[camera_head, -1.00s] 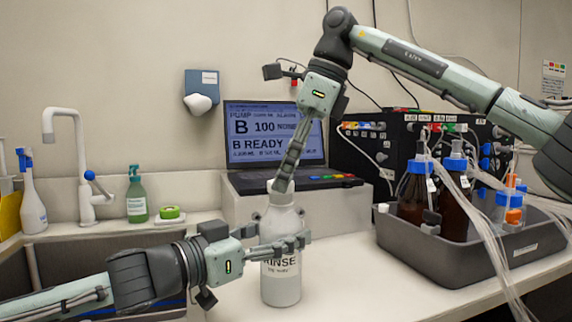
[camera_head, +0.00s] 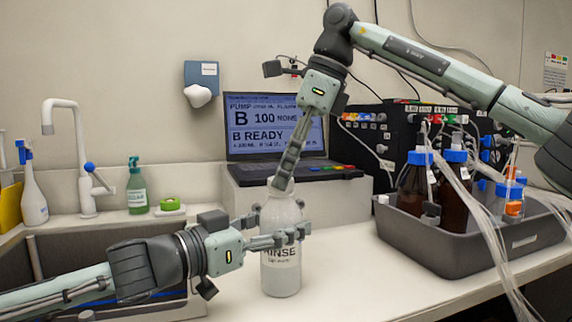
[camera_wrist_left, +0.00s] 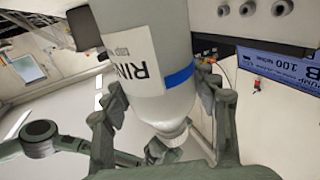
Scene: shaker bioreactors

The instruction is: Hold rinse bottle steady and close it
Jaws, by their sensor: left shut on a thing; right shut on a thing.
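The white rinse bottle (camera_head: 281,276) stands upright on the bench, with its label reading RINSE. My left gripper (camera_head: 279,238) is shut around its body, above the label. In the left wrist view the bottle (camera_wrist_left: 145,45) appears upside down between my left fingers (camera_wrist_left: 165,100), with a blue band around it. My right gripper (camera_head: 281,183) comes from above with its fingers pointing down and is shut on the white cap at the bottle's top. I cannot tell how far the cap is screwed on.
A grey tray (camera_head: 470,252) at right holds brown bottles (camera_head: 455,195) with blue caps, with clear tubes hanging over its front. A laptop (camera_head: 275,130) stands on a raised block behind. A sink and tap (camera_head: 65,150) are at left, beside a green soap bottle (camera_head: 137,190).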

